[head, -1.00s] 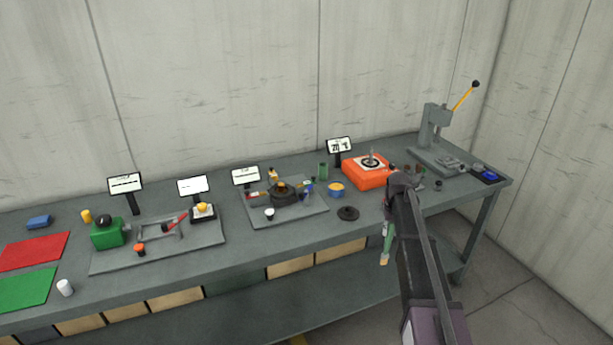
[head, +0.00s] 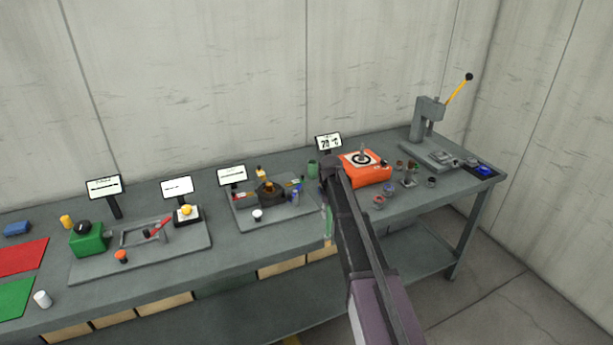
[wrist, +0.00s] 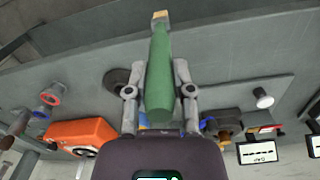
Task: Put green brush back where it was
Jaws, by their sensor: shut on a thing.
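The green brush (wrist: 159,75) is held between the two fingers of my gripper (wrist: 160,91) in the wrist view. It has a tapered green body with a tan tip. In the head view a strip of the green brush (head: 328,222) hangs beside my arm, over the bench's front edge, and the rest is hidden behind the arm. A small green cup (head: 312,169) stands on the bench just behind and left of my gripper (head: 331,168). I cannot tell whether the cup is empty.
A grey board (head: 237,216) with a dark round fixture lies left. A lever press (head: 430,135) stands at the far right. Small signs line the back.

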